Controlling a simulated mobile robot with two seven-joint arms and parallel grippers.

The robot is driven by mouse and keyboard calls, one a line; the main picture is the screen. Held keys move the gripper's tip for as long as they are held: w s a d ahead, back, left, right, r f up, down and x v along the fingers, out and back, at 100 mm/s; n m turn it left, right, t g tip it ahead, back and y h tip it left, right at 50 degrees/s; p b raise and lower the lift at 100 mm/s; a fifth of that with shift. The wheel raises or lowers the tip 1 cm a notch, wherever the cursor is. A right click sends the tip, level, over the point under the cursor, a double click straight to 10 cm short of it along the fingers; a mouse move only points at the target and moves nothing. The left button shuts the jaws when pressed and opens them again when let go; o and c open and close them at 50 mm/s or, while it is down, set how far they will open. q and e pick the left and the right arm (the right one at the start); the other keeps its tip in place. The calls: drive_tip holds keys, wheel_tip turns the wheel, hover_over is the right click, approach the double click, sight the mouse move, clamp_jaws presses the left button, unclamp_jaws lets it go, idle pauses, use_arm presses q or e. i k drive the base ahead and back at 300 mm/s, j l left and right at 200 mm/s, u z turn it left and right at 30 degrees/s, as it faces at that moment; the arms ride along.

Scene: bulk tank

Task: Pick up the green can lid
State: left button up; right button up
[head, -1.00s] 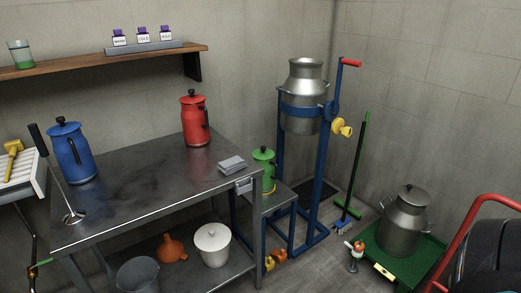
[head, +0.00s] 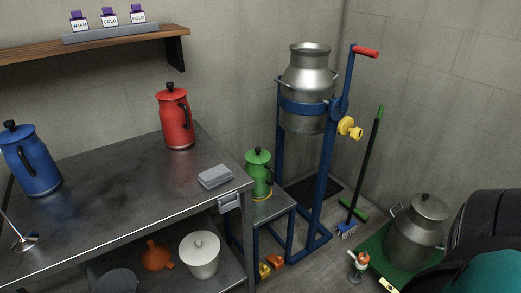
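The green can (head: 258,180) stands upright on a low metal stand just right of the steel table. Its green lid (head: 258,157) with a dark knob sits on top of it. The lower left part of the can is close behind the table's corner. Neither of my grippers shows in the head view.
The steel table (head: 120,200) bears a red can (head: 175,117), a blue can (head: 32,162) and a grey folded cloth (head: 215,177). A blue frame (head: 318,190) holding a steel milk can (head: 308,75) stands right of the green can. Another milk can (head: 415,235) is at right.

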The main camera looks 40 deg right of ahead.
sight(256, 155)
drive_tip(key=i+l, duration=0.15)
drive_tip(key=l, duration=0.2)
drive_tip(key=i+l, duration=0.15)
drive_tip(key=l, duration=0.25)
drive_tip(key=i+l, duration=0.15)
drive_tip(key=l, duration=0.2)
drive_tip(key=i+l, duration=0.15)
drive_tip(key=l, duration=0.2)
